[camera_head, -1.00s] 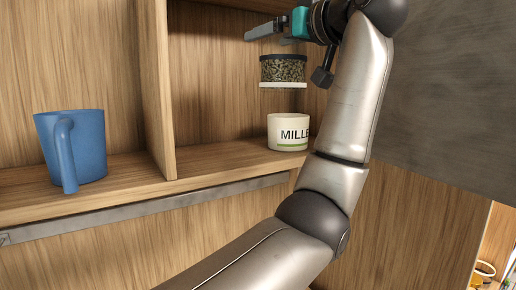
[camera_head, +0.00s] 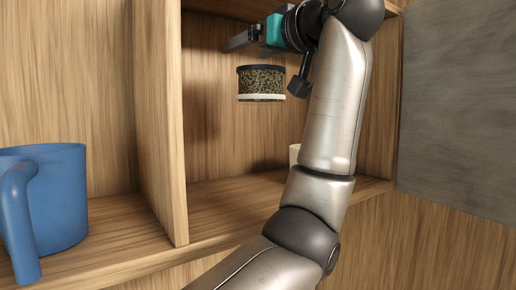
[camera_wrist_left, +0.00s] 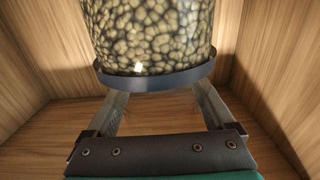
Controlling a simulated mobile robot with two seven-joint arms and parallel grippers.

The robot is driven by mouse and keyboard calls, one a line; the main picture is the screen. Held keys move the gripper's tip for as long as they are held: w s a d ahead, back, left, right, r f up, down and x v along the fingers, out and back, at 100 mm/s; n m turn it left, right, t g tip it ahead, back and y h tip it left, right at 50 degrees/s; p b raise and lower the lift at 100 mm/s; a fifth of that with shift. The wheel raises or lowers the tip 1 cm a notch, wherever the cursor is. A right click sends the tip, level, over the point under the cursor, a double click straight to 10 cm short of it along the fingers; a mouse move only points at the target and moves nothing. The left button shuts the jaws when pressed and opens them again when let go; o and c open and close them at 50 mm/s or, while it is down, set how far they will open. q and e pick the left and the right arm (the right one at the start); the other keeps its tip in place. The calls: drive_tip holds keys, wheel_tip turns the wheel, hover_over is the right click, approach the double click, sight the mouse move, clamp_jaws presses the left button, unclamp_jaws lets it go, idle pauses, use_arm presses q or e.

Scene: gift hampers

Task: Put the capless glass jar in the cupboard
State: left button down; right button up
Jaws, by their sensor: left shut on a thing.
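The glass jar (camera_head: 261,82) is full of greenish-brown seeds, with a dark band at its top and a pale band at its bottom. My left gripper (camera_head: 240,38) is up at the compartment's top, above the jar in the head view. In the left wrist view my left gripper (camera_wrist_left: 157,110) has its fingers at the dark band of the jar (camera_wrist_left: 150,35) and is shut on it. My right gripper is not in view.
A blue mug (camera_head: 55,200) stands in the left compartment, beyond the wooden divider. A white pot (camera_head: 294,153) in the right compartment is mostly hidden behind my arm. The shelf floor (camera_head: 225,205) left of the pot is bare. A grey panel (camera_head: 455,110) is at right.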

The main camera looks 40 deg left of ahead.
use_arm(q)
wheel_tip(320, 180, down, 17)
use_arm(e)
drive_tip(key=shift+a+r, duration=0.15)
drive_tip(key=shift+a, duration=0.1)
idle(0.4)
use_arm(q)
drive_tip(key=shift+a, duration=0.1)
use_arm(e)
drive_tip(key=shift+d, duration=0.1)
use_arm(q)
drive_tip(key=shift+f, duration=0.15)
drive_tip(key=shift+c, duration=0.2)
unclamp_jaws()
drive_tip(key=shift+o, duration=0.2)
